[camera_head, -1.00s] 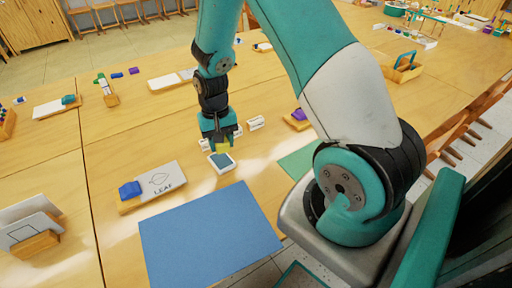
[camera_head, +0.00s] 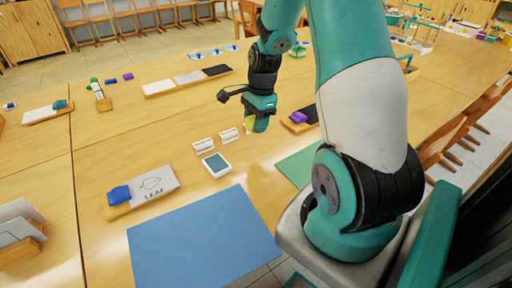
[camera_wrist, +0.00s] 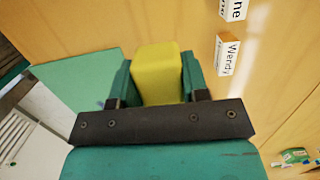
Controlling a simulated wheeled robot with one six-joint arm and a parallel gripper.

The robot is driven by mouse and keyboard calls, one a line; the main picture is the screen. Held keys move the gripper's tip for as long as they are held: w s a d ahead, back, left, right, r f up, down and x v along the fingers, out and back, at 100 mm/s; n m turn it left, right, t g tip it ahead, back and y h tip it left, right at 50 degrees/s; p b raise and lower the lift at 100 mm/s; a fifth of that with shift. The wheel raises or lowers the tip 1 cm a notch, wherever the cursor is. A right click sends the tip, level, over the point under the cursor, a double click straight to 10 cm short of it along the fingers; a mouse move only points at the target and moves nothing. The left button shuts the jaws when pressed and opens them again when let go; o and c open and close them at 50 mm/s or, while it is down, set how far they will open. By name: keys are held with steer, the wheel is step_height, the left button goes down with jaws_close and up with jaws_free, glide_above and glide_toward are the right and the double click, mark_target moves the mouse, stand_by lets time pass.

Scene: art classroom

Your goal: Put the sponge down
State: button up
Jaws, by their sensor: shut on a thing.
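The sponge is a yellow block (camera_wrist: 158,75) held between the two fingers of my gripper (camera_wrist: 157,88) in the wrist view. In the head view, my gripper (camera_head: 259,116) is above the wooden table, with a bit of the yellow sponge (camera_head: 261,126) showing below it. The gripper is shut on the sponge. The sponge looks close to the table, but I cannot tell whether it touches it. In the wrist view its far end points toward bare wood, beside the green mat.
Two white name cards stand left of the gripper; one reads Wendy (camera_wrist: 227,55). A white tray with a dark pad (camera_head: 216,165) lies front-left. A blue mat (camera_head: 203,240), a green mat (camera_head: 297,166) and a purple object on a dark board (camera_head: 299,118) are nearby.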

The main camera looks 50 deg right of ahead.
mark_target(254, 152)
step_height(254, 152, down, 9)
steer(key=shift+f, duration=0.1)
stand_by(0.3)
steer(key=shift+b, duration=0.3)
